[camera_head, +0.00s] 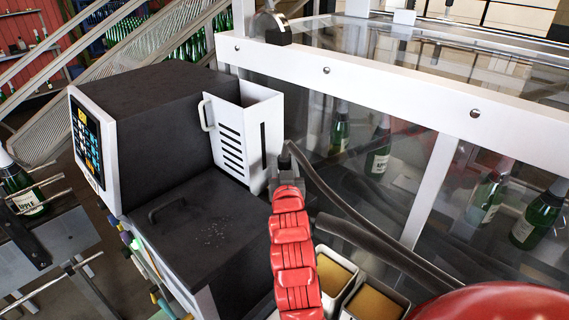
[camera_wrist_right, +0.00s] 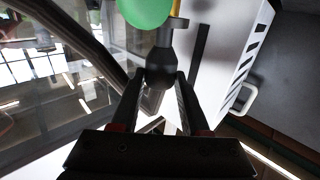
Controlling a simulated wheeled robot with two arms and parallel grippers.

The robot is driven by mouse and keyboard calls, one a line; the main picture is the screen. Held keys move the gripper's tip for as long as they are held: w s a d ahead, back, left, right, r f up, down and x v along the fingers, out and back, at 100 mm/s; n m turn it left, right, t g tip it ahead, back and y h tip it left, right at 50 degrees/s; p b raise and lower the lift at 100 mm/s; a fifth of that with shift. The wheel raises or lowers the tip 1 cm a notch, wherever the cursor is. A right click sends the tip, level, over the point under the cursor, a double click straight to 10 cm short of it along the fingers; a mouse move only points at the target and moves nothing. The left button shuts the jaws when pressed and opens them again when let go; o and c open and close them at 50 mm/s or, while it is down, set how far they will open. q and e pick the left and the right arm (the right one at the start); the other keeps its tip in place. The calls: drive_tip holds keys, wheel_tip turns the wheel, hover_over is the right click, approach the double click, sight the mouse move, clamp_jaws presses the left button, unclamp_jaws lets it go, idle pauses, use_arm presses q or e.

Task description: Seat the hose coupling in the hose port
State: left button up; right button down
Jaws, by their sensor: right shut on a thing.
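My right gripper (camera_head: 285,180) is at the end of the red arm, beside the white slotted holder. In the right wrist view its two dark fingers (camera_wrist_right: 160,105) are shut on a dark coupling (camera_wrist_right: 160,68) with a rounded body and narrower neck. The coupling also shows as a dark piece above the gripper in the head view (camera_head: 285,158). A dark hose (camera_head: 335,198) runs from near it down to the right. A round green thing (camera_wrist_right: 145,10) is just beyond the coupling in the wrist view; I cannot tell whether they touch. I cannot make out the hose port. My left gripper is not in view.
A black machine (camera_head: 150,120) with a touch panel (camera_head: 88,140) stands left. The white slotted holder (camera_head: 240,130) is on its right side. A clear-walled enclosure with a white frame (camera_head: 350,82) and bottles inside is close on the right. Open bins (camera_head: 335,272) stand below.

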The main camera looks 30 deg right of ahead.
drive_tip(key=shift+f+b, duration=0.95)
drive_tip(key=shift+f, duration=0.25)
drive_tip(key=shift+c, duration=1.6)
unclamp_jaws()
drive_tip(key=shift+r, duration=0.1)
